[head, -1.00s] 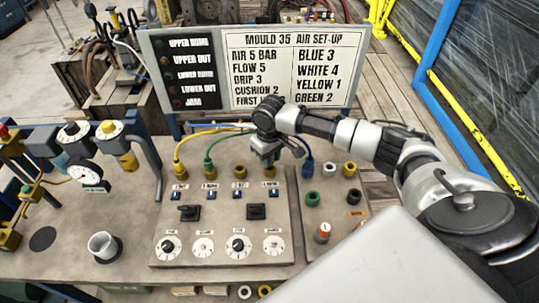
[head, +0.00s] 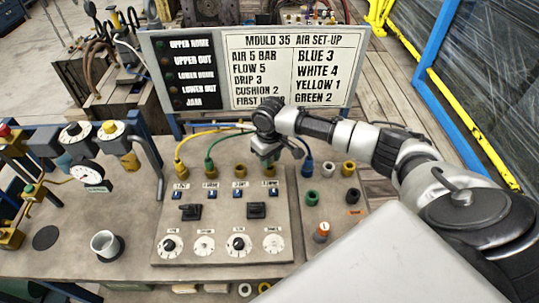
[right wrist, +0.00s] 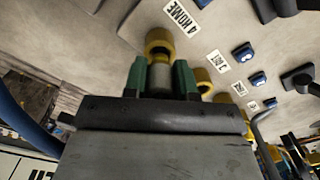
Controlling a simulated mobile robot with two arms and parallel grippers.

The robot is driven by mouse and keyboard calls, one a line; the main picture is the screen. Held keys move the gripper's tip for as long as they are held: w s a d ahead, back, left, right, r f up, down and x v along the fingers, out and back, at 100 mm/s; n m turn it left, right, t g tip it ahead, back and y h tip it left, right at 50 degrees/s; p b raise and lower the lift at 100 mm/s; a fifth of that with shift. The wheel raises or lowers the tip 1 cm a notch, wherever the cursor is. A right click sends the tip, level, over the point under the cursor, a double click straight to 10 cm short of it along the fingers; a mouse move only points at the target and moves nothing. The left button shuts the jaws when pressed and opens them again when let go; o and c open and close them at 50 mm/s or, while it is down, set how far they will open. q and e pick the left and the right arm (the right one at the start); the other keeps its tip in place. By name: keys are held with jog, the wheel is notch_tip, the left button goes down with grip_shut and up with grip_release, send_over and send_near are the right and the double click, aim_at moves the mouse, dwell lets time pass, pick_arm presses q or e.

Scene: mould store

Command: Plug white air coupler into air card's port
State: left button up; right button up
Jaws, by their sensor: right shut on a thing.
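My right gripper (head: 266,160) points down over the fourth port at the right end of the port row on the control panel (head: 222,225). In the right wrist view its green fingers (right wrist: 160,80) are shut on a pale coupler (right wrist: 159,82), mostly hidden between them. The coupler's end is at the yellow ring of the port labelled 4 HOME (right wrist: 160,40); I cannot tell whether it is fully seated. The air card (head: 290,68) reads blue 3, white 4, yellow 1, green 2. My left gripper is not in view.
A yellow hose (head: 200,134) and a green hose (head: 216,140) run to the first two ports. The third port (head: 239,171) looks empty. A blue coupler (head: 308,165) stands right of my gripper, near several coloured caps. A gauge (head: 86,174) and metal cup (head: 106,245) are at left.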

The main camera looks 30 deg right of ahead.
jog(key=shift+f, duration=0.5)
dwell(0.6)
jog(key=shift+f+p, duration=0.15)
jog(key=shift+p, duration=0.25)
jog(key=shift+s+f, duration=0.1)
jog(key=shift+f, duration=0.4)
dwell(1.1)
